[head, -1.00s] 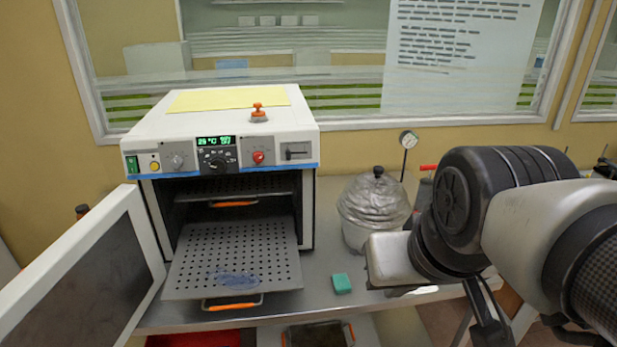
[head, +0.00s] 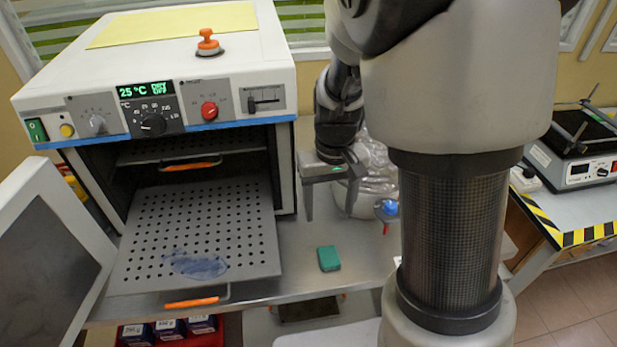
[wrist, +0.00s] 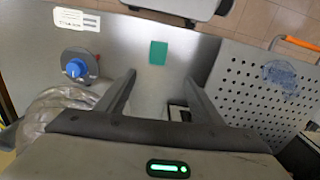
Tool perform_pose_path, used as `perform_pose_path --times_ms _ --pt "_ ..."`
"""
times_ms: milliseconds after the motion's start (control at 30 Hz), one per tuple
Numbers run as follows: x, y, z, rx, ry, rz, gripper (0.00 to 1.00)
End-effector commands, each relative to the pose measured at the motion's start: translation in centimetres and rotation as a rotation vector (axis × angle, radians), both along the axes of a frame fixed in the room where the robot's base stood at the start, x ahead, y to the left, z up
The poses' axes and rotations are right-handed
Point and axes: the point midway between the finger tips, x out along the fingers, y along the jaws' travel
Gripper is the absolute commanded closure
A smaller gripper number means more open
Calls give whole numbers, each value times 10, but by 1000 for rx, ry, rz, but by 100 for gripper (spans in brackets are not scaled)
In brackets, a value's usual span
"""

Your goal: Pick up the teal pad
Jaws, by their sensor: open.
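The teal pad (head: 328,258) is a small block lying flat on the metal bench, right of the oven's pulled-out shelf. In the wrist view the teal pad (wrist: 158,52) lies beyond my fingertips, roughly in line with the gap between them. My gripper (head: 331,205) is above the bench, behind the pad in the head view, pointing down. In the wrist view the two fingers of my gripper (wrist: 158,85) stand apart with nothing between them. The pad is untouched.
The oven (head: 160,80) stands open at left, its perforated shelf (head: 150,245) pulled out with a bluish smear (head: 195,264). Bare bench surrounds the pad.

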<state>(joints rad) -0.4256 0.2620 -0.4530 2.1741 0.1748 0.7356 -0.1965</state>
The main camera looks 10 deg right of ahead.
Motion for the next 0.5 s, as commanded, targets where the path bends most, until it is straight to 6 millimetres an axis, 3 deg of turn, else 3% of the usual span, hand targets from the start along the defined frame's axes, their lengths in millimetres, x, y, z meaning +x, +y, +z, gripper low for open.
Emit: perform_pose_path --times_ms 167,500 --pt "-1 -1 -25 -5 8 -1 39" --pt "-2 -2 -99 -5 8 -2 39"
